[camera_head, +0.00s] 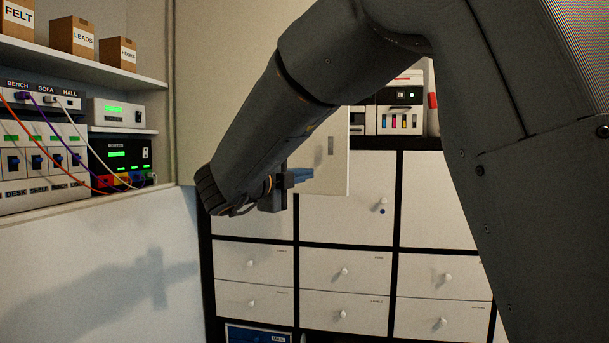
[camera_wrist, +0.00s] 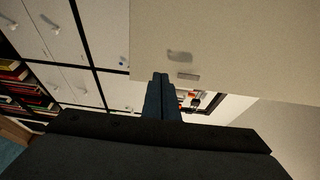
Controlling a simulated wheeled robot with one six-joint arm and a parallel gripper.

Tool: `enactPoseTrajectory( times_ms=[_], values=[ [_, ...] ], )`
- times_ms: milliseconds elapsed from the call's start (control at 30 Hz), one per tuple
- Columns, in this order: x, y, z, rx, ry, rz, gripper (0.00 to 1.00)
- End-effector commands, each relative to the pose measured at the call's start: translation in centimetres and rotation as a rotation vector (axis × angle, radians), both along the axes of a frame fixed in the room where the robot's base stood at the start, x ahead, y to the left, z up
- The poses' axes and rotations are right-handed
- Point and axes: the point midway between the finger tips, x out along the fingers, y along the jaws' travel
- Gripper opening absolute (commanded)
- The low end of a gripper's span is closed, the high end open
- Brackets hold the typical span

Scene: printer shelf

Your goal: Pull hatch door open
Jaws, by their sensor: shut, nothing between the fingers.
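The hatch door appears to be the pale panel (camera_head: 328,172) in front of the printer bay. A small grey upright handle or slot (camera_head: 331,146) shows on it. The fingers (camera_wrist: 161,78) point toward the panel's edge near the bar. Whether they touch it is unclear. My arm hides the panel's left side.
A printer (camera_head: 400,108) with coloured ink marks sits behind the panel, partly hidden. White drawers with round knobs (camera_head: 343,272) fill the cabinet below. At left, a shelf holds boxes (camera_head: 72,37), power units and hanging cables (camera_head: 62,140). Open space lies before the drawers.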

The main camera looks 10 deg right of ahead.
Motion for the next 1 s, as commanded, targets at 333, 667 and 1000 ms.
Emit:
enactPoseTrajectory(
  times_ms=[333,667,1000],
  values=[
    [-6.3,3.9,-0.1,0.002,-0.003,0.007,0.0],
    [-9.4,5.4,0.0,-0.004,0.0,0.009,0.0],
    [-2.3,5.1,-5.9,-0.305,0.209,0.389,0.0]
  ],
)
